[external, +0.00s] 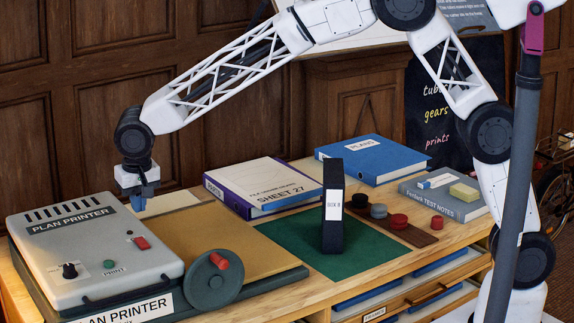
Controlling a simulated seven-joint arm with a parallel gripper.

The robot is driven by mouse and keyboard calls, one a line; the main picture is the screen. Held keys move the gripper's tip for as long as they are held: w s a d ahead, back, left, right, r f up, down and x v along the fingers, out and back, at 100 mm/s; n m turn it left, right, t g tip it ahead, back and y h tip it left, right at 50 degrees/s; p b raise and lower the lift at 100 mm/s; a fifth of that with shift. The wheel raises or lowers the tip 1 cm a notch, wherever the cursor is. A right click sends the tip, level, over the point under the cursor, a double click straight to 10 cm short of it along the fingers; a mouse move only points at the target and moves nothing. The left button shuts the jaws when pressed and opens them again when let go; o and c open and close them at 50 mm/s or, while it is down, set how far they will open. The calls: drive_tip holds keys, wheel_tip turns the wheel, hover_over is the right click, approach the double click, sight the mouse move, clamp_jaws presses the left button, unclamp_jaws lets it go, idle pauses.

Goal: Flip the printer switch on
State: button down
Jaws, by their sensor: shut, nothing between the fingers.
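The plan printer (85,240) is a grey box at the left of the desk, with its name on the top. I cannot tell which way the switch is set. A black knob (69,270) and a green button (108,264) marked PRINT are nearer the front. My gripper (139,203) points down with its blue fingers shut and empty. In the picture it is above the switch, apart from it, near the printer's back right corner.
A dark green wheel with a red handle (222,261) stands at the printer's front right. A tan board (205,240) lies beside the printer. An upright black binder (333,215) stands on a green mat (290,238). Purple (262,183) and blue (373,157) binders lie farther back.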

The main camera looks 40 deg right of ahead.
sight(134, 242)
drive_tip(key=shift+w+f, duration=0.2)
drive_tip(key=shift+f, duration=1.1)
drive_tip(key=shift+w+f, duration=0.15)
drive_tip(key=shift+f, duration=1.2)
drive_tip(key=shift+w+f, duration=0.2)
drive_tip(key=shift+f, duration=1.1)
